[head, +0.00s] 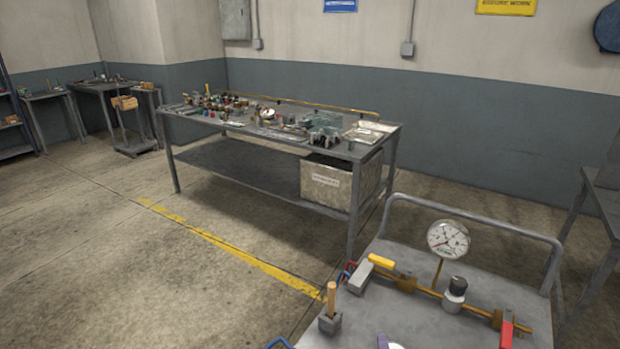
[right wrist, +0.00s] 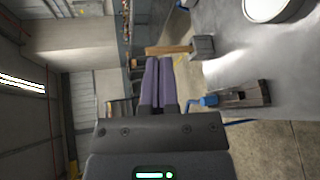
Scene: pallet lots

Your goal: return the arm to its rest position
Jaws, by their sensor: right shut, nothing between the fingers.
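The purple fingers of my right gripper (right wrist: 159,60) show in the right wrist view, closed side by side with nothing held between them. In the head view only a small purple piece that looks like my right gripper (head: 385,343) shows at the bottom edge, over the grey cart top. A tool with an upright wooden handle and grey block head (head: 330,318) stands near the cart's left edge. The same tool shows in the right wrist view (right wrist: 203,46), just beyond my fingertips; I cannot tell the exact gap. My left gripper is out of view.
The metal cart (head: 440,335) carries a brass pipe with a round gauge (head: 448,239), a yellow-handled valve (head: 381,262) and a red-handled valve (head: 507,334). A cluttered workbench (head: 387,144) with a bin (head: 326,188) stands behind. The floor at left is open.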

